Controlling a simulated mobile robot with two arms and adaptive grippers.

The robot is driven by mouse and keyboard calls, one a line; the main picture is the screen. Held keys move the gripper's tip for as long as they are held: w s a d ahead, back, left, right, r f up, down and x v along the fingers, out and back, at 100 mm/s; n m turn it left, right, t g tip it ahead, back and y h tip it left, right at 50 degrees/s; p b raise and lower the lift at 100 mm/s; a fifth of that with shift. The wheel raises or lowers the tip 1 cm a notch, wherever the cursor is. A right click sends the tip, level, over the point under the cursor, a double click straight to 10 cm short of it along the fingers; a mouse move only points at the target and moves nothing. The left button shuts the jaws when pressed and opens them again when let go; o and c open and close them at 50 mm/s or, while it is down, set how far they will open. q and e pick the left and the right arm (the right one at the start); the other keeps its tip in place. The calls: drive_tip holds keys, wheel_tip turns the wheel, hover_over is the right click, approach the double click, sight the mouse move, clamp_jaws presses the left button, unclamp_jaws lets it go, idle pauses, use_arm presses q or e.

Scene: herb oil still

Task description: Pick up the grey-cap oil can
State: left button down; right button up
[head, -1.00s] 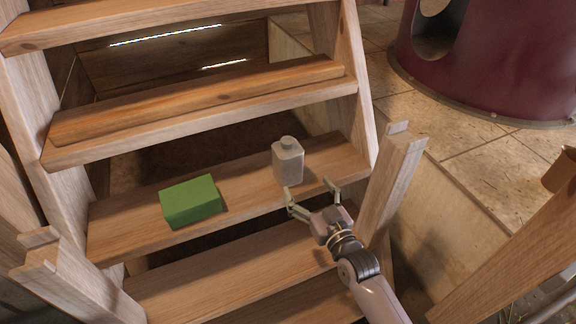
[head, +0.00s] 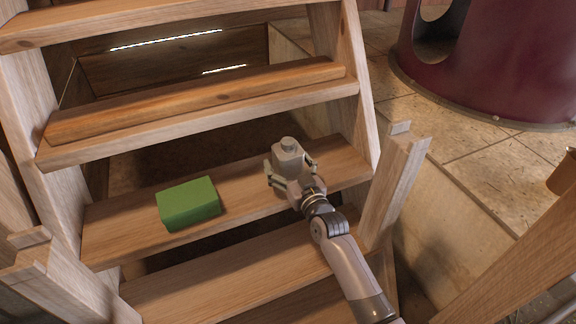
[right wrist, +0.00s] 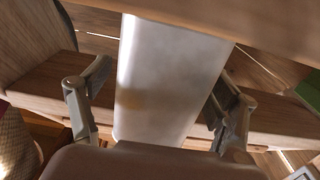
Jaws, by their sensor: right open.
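The grey-cap oil can (head: 287,153) is a small grey can with a round cap, standing upright on a wooden stair tread. My right gripper (head: 289,176) is at the can from the front right, with its fingers open on either side of it. In the right wrist view the can's pale, slightly stained body (right wrist: 165,80) fills the middle between the two fingers (right wrist: 158,112). A gap shows between the left finger and the can; at the right finger I cannot tell whether it touches. The can's lower front is hidden by the gripper. My left gripper is not in view.
A green block (head: 188,204) lies on the same tread (head: 120,237), left of the can. A loose wooden board (head: 200,98) lies on the tread above. A wooden post (head: 393,185) stands close to the right of my arm. A dark red drum (head: 480,70) stands at the back right.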

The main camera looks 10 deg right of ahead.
drive_tip(key=shift+c, duration=0.4)
drive_tip(key=c, duration=1.2)
drive_tip(key=shift+c, duration=0.5)
drive_tip(key=shift+r, duration=0.15)
